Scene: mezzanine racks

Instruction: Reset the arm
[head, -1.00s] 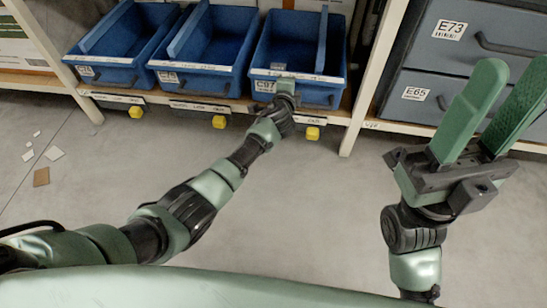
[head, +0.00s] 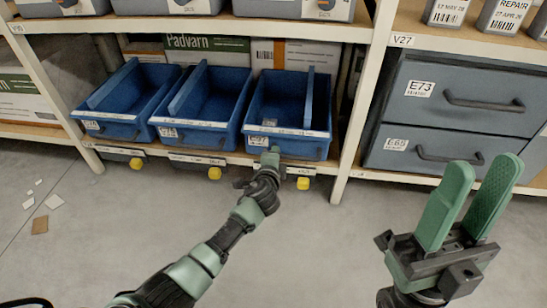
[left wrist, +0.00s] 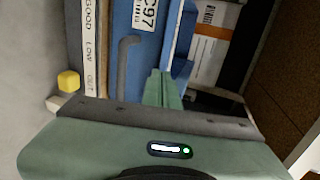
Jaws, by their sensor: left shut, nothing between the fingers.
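My left gripper (head: 272,152) is shut and empty, low in front of the right-hand blue bin (head: 288,145). In the left wrist view its green fingers (left wrist: 161,85) are pressed together, over the blue front with the C97 label (left wrist: 149,14). I cannot tell whether they touch the bin. My right gripper (head: 485,168) is open and empty, its two green fingers pointing up with a gap between them, in front of the grey drawers.
Two more blue bins, the middle one (head: 205,138) and the left one (head: 115,130), stand on the same low shelf. Yellow knobs (head: 303,183) hang below the shelf edge. Grey drawers (head: 475,100) are at right. A rack post (head: 358,100) separates them. Scraps (head: 40,225) lie on the floor.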

